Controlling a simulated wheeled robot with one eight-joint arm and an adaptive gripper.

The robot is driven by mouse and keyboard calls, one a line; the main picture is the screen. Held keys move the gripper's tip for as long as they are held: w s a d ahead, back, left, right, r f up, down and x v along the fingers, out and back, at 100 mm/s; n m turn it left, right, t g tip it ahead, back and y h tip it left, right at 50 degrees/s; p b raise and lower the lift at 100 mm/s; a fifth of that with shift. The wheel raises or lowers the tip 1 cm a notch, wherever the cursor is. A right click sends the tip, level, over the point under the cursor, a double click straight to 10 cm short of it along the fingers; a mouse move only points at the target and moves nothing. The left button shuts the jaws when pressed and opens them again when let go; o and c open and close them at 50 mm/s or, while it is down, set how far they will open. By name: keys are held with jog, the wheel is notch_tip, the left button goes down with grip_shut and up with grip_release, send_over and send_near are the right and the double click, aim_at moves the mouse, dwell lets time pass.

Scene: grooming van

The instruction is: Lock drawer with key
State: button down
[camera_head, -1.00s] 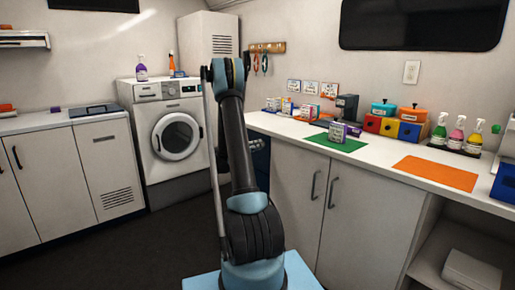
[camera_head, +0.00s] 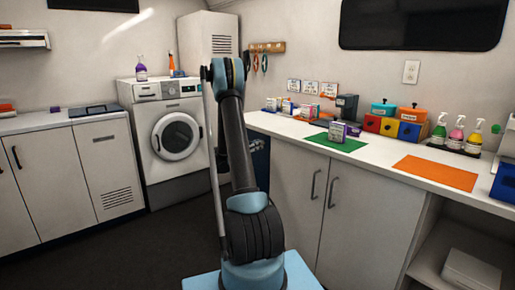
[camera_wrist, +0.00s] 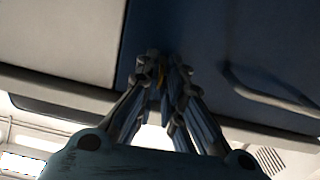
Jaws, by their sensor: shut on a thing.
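In the wrist view my gripper (camera_wrist: 164,80) is shut on a small brass-coloured thing (camera_wrist: 162,75), probably the key; only a sliver of it shows between the fingertips. The fingertips are close against a dark blue drawer front (camera_wrist: 205,50). I cannot tell whether the key is in a lock, as the fingers and shadow hide that spot.
A white counter (camera_head: 375,160) with bottles, colored boxes and mats runs along the right, above grey cabinet doors (camera_head: 345,220). A washing machine (camera_head: 165,110) stands at the back left. The dark floor (camera_head: 130,250) at left is clear.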

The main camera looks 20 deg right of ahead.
jog(key=shift+m, duration=0.4)
jog(key=c, duration=1.7)
grip_release()
jog(key=shift+w+f, duration=0.1)
jog(key=v, duration=1.2)
